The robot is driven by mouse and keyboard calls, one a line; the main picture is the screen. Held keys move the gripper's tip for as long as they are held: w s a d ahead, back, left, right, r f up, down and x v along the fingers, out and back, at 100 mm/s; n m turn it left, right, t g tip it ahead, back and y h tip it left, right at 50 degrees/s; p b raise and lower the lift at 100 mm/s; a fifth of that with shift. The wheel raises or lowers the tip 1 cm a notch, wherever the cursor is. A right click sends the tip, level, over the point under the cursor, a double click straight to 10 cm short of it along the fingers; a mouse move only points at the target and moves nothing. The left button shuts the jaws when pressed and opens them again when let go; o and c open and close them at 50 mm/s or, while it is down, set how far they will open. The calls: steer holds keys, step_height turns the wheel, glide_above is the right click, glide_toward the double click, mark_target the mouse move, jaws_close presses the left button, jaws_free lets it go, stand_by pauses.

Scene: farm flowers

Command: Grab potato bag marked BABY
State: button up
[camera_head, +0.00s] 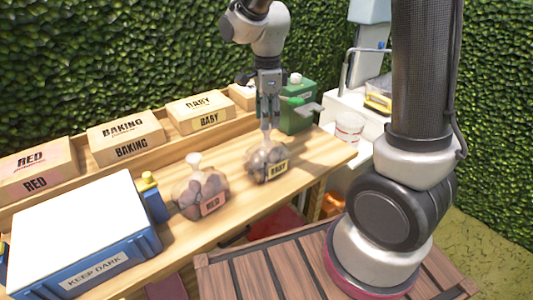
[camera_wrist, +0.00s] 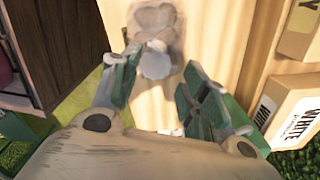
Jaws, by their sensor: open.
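The potato bag marked BABY (camera_head: 262,163) stands on the wooden table, a clear bag of brown potatoes with a yellow tag and a gathered neck pointing up. My gripper (camera_head: 267,106) is open, pointing down above this bag, close to its neck. In the wrist view the open green fingers (camera_wrist: 160,66) stand on either side of the bag's pale neck top (camera_wrist: 155,62), with the bag body (camera_wrist: 155,22) beyond them. I cannot tell whether the fingers touch the neck. The tag is not readable in the wrist view.
A bag marked RED (camera_head: 203,192) stands to the left. Boxes marked BABY (camera_head: 202,112), BAKING (camera_head: 126,138) and RED (camera_head: 38,172) line the back. A green can (camera_head: 298,108) stands close behind right. A KEEP DARK crate (camera_head: 95,270) is front left. A WHITE box (camera_wrist: 292,105) shows in the wrist view.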

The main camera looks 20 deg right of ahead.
mark_target(267, 139)
steer(key=f, duration=0.7)
steer(key=shift+s+a+f, duration=0.2)
steer(key=shift+s+f, duration=0.1)
jaws_close()
